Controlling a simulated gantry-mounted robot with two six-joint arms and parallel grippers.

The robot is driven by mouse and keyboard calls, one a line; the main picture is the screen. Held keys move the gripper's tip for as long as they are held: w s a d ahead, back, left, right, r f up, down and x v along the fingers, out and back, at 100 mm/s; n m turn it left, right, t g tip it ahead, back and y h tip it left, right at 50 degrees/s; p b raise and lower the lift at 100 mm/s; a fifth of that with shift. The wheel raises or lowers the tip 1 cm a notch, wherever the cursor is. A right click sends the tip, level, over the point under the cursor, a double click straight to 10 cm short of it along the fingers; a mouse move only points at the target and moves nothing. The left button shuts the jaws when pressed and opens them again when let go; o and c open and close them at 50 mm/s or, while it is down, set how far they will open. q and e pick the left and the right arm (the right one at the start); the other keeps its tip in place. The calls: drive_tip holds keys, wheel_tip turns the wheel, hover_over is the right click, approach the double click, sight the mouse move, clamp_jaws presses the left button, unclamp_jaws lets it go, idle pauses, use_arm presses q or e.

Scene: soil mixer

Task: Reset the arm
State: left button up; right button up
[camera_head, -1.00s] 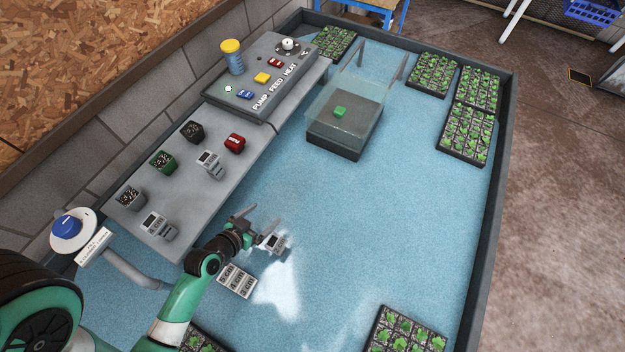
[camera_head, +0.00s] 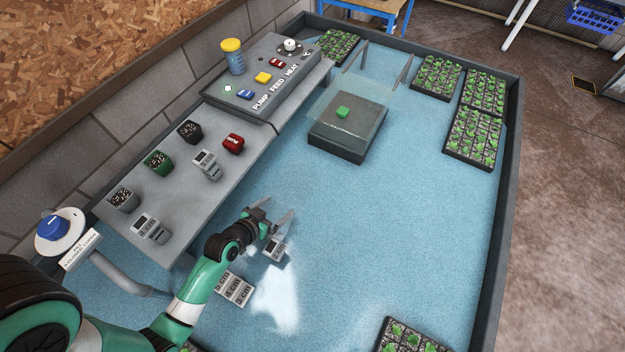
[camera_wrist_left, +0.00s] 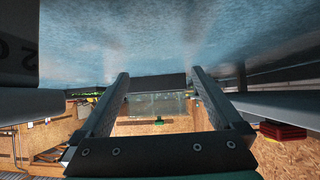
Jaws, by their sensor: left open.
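My left gripper (camera_head: 280,208) is over the blue surface of the tray in the head view, with its fingers apart and nothing seen between them. In the left wrist view the two fingers (camera_wrist_left: 160,78) stand apart with an empty gap, and the picture looks upside down. A small grey-white labelled block (camera_head: 274,249) lies on the blue surface just below the gripper in the picture, apart from the fingers. A flat plate with cm labels (camera_head: 235,288) lies beside my left forearm. My right gripper is not in view.
A grey shelf (camera_head: 183,225) at the left holds several small pots and labelled blocks. A control panel (camera_head: 268,75) with buttons stands behind it. A dark block with a clear container (camera_head: 345,128) and a green cube is at the back. Seedling trays (camera_head: 474,138) line the right side.

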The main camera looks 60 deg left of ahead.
use_arm(q)
drive_tip(key=p+v, duration=0.3)
drive_tip(key=v, duration=0.5)
drive_tip(key=shift+r, duration=0.15)
drive_tip(key=shift+s+d, duration=0.1)
drive_tip(key=shift+s, duration=0.05)
